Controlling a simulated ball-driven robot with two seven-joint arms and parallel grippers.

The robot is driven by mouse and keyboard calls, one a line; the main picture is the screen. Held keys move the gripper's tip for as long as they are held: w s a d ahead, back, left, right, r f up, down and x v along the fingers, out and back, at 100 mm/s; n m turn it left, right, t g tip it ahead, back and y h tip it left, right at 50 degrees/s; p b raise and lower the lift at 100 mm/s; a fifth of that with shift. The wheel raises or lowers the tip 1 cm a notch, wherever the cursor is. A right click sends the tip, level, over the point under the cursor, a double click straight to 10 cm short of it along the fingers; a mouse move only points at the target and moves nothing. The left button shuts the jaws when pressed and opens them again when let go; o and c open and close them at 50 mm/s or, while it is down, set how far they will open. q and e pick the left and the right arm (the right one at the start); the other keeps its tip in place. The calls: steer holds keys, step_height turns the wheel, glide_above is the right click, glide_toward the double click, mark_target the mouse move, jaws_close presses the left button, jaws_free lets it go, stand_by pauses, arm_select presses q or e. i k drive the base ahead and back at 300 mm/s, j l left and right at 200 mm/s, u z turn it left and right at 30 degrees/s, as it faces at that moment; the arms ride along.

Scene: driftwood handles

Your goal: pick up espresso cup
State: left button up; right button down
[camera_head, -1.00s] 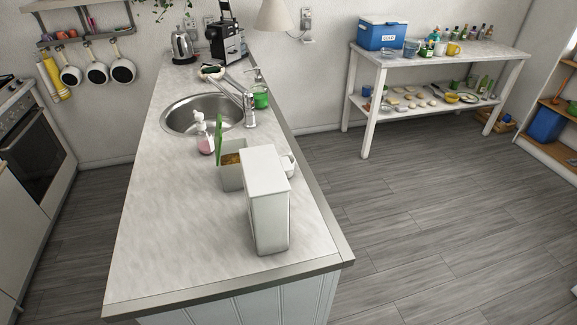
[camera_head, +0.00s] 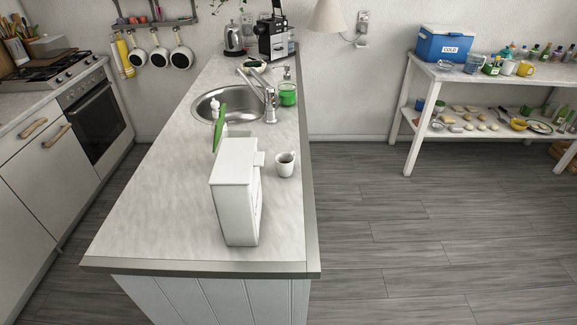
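A small white cup with a dark inside, which looks like the espresso cup (camera_head: 286,165), stands upright on the counter. It is just right of and behind a tall white box, near the counter's right edge. Its rim and front wall show clearly. Neither of my grippers is in view.
The sink (camera_head: 228,105), tap and green jar (camera_head: 288,94) are behind. Open floor lies to the right, before a white shelf table (camera_head: 409,125).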

mark_target(284, 160)
steer(key=u, duration=0.35)
steer(key=i+l+u, duration=0.2)
steer(key=l+u, duration=0.25)
steer(key=l, duration=0.5)
steer(key=l+u, duration=0.4)
steer(key=l, duration=0.6)
